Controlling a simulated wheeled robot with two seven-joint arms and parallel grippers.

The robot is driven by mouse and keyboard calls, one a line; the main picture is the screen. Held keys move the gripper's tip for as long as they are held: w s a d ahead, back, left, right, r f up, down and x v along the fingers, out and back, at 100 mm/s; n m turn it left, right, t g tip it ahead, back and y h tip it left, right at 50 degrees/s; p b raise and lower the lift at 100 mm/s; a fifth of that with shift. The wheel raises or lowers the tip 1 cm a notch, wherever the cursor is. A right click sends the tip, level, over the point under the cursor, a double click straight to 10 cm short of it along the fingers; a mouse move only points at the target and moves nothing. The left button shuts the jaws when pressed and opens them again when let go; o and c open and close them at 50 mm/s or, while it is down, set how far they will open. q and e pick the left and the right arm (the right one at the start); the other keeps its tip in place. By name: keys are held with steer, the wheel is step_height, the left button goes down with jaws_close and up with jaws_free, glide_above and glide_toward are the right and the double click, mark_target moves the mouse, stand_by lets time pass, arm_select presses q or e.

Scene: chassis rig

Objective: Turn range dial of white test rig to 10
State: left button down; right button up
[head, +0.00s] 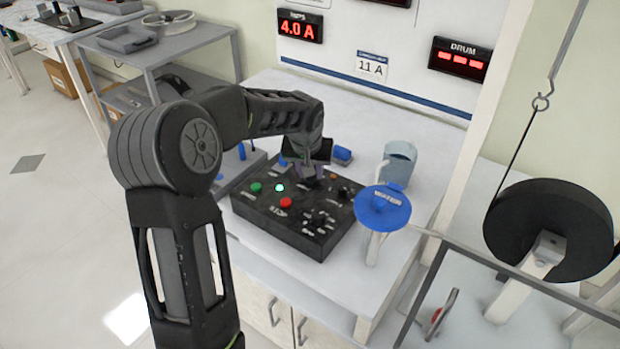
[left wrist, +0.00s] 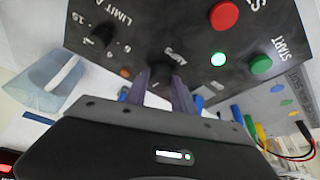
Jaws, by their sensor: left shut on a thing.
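A black control box (head: 262,218) lies on the white bench, with white lettering and several controls. My left gripper (head: 311,176) reaches down to its far side. In the left wrist view the fingers (left wrist: 161,80) are shut on a dark knob (left wrist: 160,70) beside the label AMPS, and they partly hide it. Another black knob (left wrist: 98,37), labelled LIMIT A, has a number scale around it and is not touched. No label reading range is legible, and I cannot tell which control is the range dial. My right gripper is not in view.
A red display (head: 300,27) reads 4.0 A; a card (head: 371,67) reads 11 A. The box has a red button (head: 285,203), a green button (head: 255,187) and a lit lamp (head: 279,188). A blue disc (head: 383,213) and blue-grey cup (head: 399,163) stand close by, right.

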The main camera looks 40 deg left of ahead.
arm_select(q)
steer(key=n+b, duration=0.1)
steer(key=n, duration=0.1)
steer(key=n+g+y+b, duration=0.1)
steer(key=b, duration=0.1)
steer(key=shift+w+d+f+n, duration=0.15)
steer(key=shift+f+n, duration=0.05)
steer(key=shift+n, duration=0.2)
steer(key=shift+r+n+y+b, duration=0.1)
steer(key=shift+n+y+b, duration=0.3)
steer(key=shift+n, duration=0.5)
steer(key=shift+r+n+g+b, duration=0.1)
steer(key=shift+n+g+b, duration=0.2)
steer(key=shift+n+g, duration=0.85)
steer(key=shift+n+t, duration=0.35)
steer(key=shift+n, duration=0.1)
steer(key=c, duration=1.1)
jaws_free()
steer(key=shift+y, duration=0.3)
